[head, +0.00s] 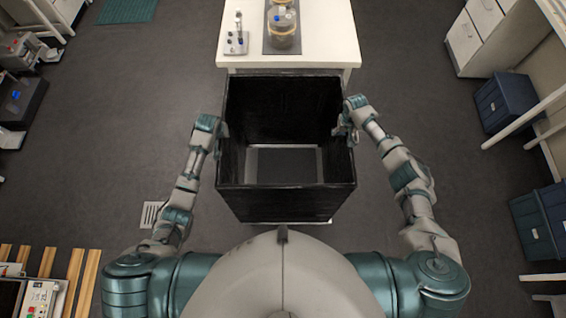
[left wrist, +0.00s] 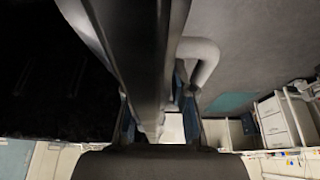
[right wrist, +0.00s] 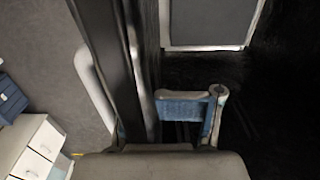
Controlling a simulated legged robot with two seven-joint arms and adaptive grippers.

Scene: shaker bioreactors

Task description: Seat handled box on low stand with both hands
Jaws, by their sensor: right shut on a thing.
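The handled box (head: 285,207) is a large black open-topped box in the middle of the head view, between my arms. My left gripper (head: 222,132) is at its left wall; in the left wrist view its fingers lie either side of the wall, near a pale tubular handle (left wrist: 205,58). Whether they are closed is unclear. My right gripper (head: 347,128) is shut on the box at its right wall, where a pale handle (right wrist: 92,88) shows. A light-framed grey panel (head: 250,165) shows inside the box bottom, perhaps the low stand. Box-to-stand contact is hidden.
A white table (head: 330,30) stands just beyond the box, with a vessel (head: 284,35) and a small device (head: 237,42) on it. Blue bins (head: 505,100) and shelving are at right, equipment (head: 20,95) at left.

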